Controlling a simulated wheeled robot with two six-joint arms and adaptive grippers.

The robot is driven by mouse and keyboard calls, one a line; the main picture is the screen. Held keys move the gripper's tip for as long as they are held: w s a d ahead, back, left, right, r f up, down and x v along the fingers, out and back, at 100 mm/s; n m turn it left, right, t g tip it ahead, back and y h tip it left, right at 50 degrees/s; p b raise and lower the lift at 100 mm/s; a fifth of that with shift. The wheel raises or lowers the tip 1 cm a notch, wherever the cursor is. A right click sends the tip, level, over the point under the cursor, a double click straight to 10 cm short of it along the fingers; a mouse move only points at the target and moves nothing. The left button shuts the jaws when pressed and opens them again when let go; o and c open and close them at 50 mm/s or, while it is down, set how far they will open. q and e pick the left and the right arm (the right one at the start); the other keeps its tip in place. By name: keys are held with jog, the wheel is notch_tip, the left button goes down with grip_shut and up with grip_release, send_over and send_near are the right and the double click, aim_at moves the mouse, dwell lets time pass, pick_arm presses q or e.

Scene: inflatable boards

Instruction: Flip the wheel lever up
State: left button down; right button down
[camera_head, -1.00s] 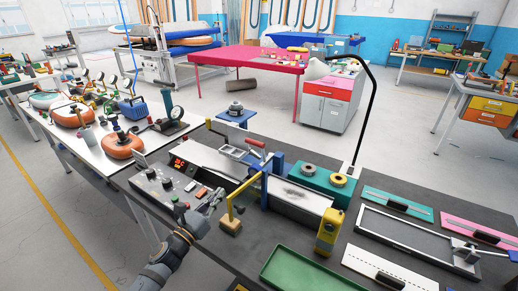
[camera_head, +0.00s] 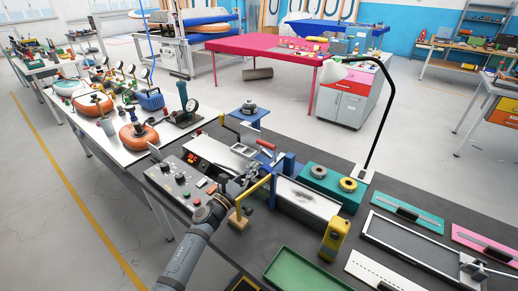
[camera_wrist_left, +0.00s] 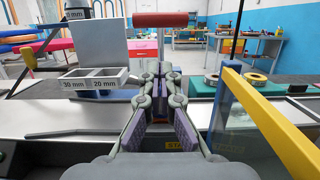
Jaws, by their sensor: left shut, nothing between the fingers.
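The lever has a red handle (camera_head: 267,145), which lies across the machine in the middle of the dark bench. In the left wrist view the red bar (camera_wrist_left: 160,19) stands crosswise on a grey stem, just beyond and above the fingertips. My left gripper (camera_head: 250,173) reaches over the control panel toward the lever. In the wrist view the gripper (camera_wrist_left: 161,72) is shut with nothing held. The fingers hide the lower stem, and I cannot tell whether they touch it. My right gripper is not in view.
A yellow bent bar (camera_head: 253,193) stands close to the right of my left gripper, also seen in the wrist view (camera_wrist_left: 265,125). A control panel (camera_head: 184,183) lies to the left. Bins marked 30 mm and 20 mm (camera_wrist_left: 95,82) sit left of the fingers.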

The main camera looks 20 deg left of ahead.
pick_arm(q)
jog(key=w+r+p, duration=0.1)
jog(key=w+r, duration=0.1)
jog(key=w+d+r+p, duration=0.1)
jog(key=p, duration=0.1)
jog(key=shift+w+d+r, duration=0.15)
jog(key=shift+w+r, duration=0.2)
jog(key=shift+f, duration=0.1)
jog(key=shift+w, duration=0.1)
